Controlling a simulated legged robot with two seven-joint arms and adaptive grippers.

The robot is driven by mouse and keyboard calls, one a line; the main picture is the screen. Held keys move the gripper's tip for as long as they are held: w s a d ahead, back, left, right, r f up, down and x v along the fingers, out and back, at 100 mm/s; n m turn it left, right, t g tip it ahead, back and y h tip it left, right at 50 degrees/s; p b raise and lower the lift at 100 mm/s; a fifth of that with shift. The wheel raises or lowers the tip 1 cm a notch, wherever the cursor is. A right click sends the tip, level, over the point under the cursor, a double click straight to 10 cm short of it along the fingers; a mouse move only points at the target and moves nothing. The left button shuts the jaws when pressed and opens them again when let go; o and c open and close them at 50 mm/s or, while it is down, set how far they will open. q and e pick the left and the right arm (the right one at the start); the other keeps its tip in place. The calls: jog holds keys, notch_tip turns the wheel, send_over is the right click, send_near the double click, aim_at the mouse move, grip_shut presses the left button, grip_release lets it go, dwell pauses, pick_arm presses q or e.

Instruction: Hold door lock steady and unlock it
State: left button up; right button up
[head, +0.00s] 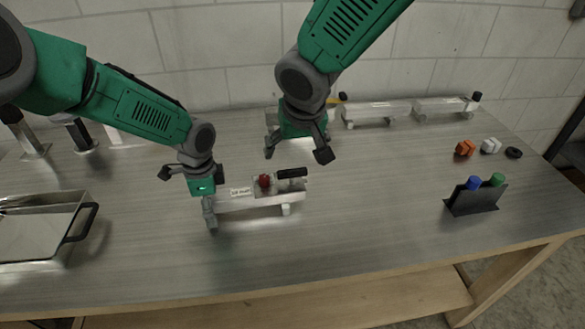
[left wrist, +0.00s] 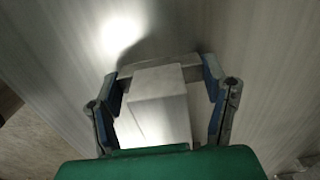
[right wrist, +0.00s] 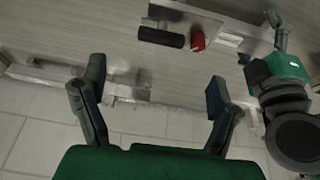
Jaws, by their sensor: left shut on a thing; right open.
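The door lock trailer (head: 248,201) is a silver bar on small feet in the middle of the table, with a white label, a red knob (head: 265,181) and a black handle (head: 292,173) on top. My left gripper (head: 209,212) is shut on the bar's left end; the left wrist view shows the bar end (left wrist: 158,100) between its fingers. My right gripper (head: 296,152) is open and empty above and behind the lock. In the right wrist view the black handle (right wrist: 161,37) and red knob (right wrist: 197,41) lie ahead, beyond its spread fingers (right wrist: 158,92).
Two more silver trailers (head: 376,112) (head: 443,105) stand at the back right. A black holder (head: 476,199) with blue and green items is at the right, near orange, white and black small parts. A metal pan (head: 40,228) sits at the left. The front table is clear.

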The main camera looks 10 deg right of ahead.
aim_at(293, 170)
jog(key=x, duration=0.9)
jog(key=shift+w+f, duration=0.1)
jog(key=shift+f, duration=0.3)
jog(key=shift+c, duration=0.4)
jog(key=c, duration=1.1)
